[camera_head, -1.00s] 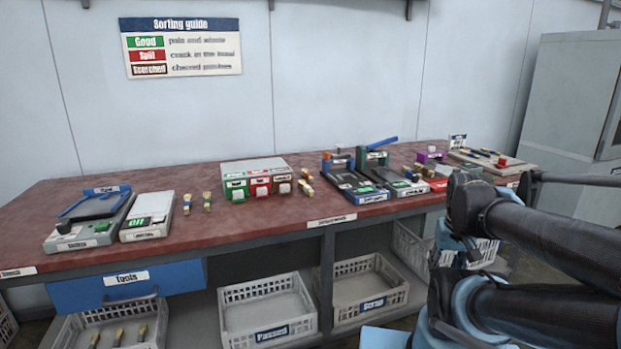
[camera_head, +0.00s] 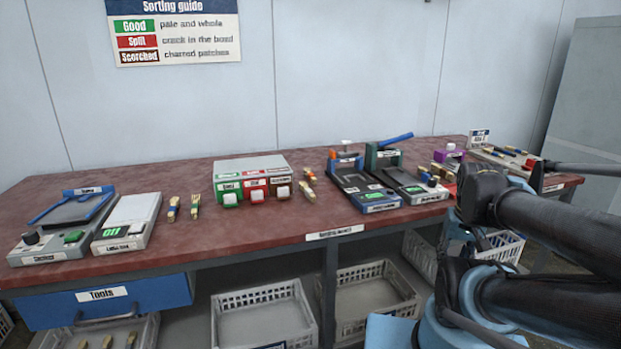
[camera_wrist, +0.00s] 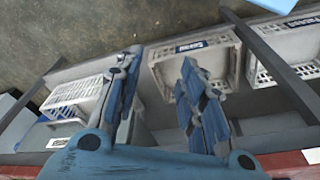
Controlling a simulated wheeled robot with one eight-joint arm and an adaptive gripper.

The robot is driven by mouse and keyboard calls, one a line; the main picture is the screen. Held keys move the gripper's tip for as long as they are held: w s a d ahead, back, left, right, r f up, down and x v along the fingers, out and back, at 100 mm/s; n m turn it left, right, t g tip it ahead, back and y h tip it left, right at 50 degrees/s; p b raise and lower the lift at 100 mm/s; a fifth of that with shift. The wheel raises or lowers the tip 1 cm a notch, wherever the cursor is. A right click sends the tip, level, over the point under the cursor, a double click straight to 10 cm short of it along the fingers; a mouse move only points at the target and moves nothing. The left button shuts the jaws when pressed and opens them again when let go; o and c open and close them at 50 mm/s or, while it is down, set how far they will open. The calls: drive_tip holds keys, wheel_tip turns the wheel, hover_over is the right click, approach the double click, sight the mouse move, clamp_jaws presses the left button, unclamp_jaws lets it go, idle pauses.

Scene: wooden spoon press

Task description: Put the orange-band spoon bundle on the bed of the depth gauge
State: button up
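Two bench devices with flat dark beds stand right of centre, one with an orange-topped post (camera_head: 347,163), one green with a blue lever (camera_head: 385,157). Their labels are unreadable, so I cannot tell which is the depth gauge. My gripper (camera_wrist: 160,62) is open and empty, above the floor and crates.
A button box (camera_head: 252,170) stands mid-bench. A scale-like device (camera_head: 128,221) and a tray device (camera_head: 70,220) stand at the left. Crates (camera_head: 263,315) fill the shelf below. More small items (camera_head: 440,172) crowd the right; bench left of the button box is partly clear.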

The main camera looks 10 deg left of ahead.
wheel_tip(320, 180, up, 24)
drive_tip(key=n+t+y, duration=0.2)
drive_tip(key=n, duration=0.4)
hover_over(312, 175)
drive_tip(key=s+d, duration=0.4)
drive_tip(key=s, duration=0.3)
drive_tip(key=x, duration=1.7)
drive_tip(key=shift+a+f, duration=0.2)
drive_tip(key=shift+a, duration=0.1)
drive_tip(key=shift+c, duration=0.5)
clamp_jaws()
